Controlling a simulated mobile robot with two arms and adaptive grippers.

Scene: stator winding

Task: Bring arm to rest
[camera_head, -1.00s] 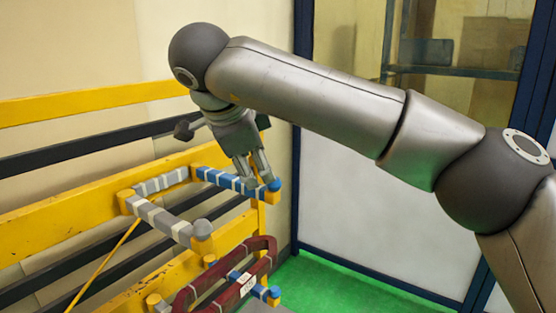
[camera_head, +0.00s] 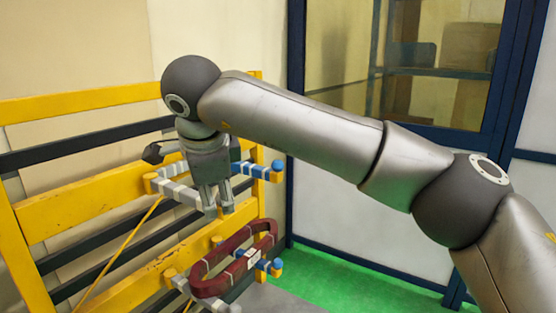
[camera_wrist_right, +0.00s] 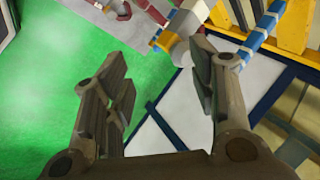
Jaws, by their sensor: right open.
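My right gripper (camera_head: 222,212) hangs down at the end of my right arm, in front of the yellow rack (camera_head: 60,205). It is open and empty. In the head view its fingers overlap the end of the grey-and-white upper peg (camera_head: 180,190); I cannot tell whether they touch. My left gripper is not in view.
A dark red coil (camera_head: 205,272) hangs on the lower pegs, below my right gripper. A blue-and-white peg (camera_head: 258,171) sticks out beside the gripper. Green floor (camera_head: 330,275) lies clear to the right, before a blue-framed door (camera_head: 340,200).

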